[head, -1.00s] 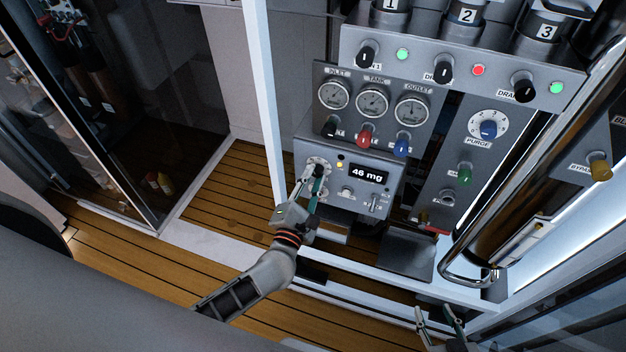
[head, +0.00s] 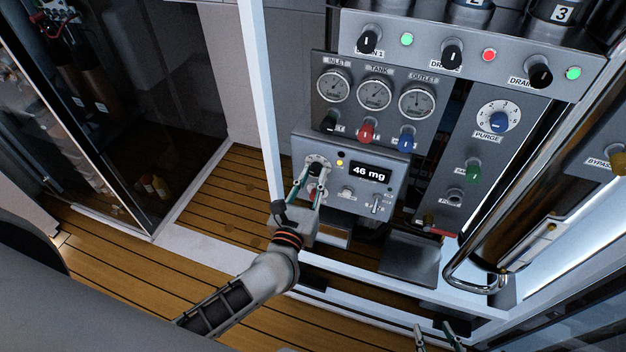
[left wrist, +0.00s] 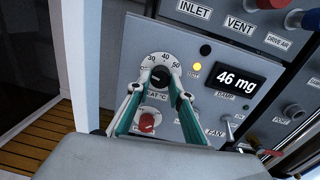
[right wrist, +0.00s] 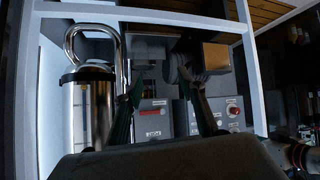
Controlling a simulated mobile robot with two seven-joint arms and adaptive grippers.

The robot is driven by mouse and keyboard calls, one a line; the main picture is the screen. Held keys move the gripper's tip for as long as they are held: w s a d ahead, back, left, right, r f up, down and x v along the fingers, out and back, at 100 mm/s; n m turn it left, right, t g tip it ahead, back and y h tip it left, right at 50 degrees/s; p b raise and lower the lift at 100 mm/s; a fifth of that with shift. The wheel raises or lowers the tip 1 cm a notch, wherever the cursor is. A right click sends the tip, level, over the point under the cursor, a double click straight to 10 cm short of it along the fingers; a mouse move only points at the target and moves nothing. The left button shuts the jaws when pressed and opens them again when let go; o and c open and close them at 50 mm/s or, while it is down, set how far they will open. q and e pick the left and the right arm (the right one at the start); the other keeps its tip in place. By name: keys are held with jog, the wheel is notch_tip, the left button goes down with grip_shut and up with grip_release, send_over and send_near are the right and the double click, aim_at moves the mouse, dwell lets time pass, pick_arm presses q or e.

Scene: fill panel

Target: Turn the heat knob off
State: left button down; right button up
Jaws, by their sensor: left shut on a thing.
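The heat knob (left wrist: 160,77) is a small black knob on a white dial marked 30, 40 and 50, seen in the left wrist view. In the head view the dial (head: 316,160) is at the upper left of the grey panel with the "46 mg" display (head: 370,172). My left gripper (left wrist: 157,73) is shut on the heat knob, one finger on each side; it also shows in the head view (head: 313,174). The knob's pointer direction is hard to read. My right gripper (right wrist: 160,83) is open and empty, low at the right in the head view (head: 436,328).
A red button (left wrist: 147,121) sits just below the dial, between my left fingers in the picture. An amber lamp (left wrist: 205,49) is lit beside the dial. Gauges (head: 375,92) and coloured valve knobs (head: 366,132) are above. A white post (head: 262,100) stands close left.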

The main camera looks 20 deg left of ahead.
pick_arm(q)
jog(key=shift+f+n+b, duration=0.1)
jog(key=shift+n+b, duration=0.2)
jog(key=shift+n, duration=0.3)
jog(key=shift+n+b, duration=0.3)
jog(key=shift+n, duration=0.3)
jog(key=c, duration=1.8)
grip_release()
jog(key=s, duration=1.2)
jog(key=shift+d, duration=0.1)
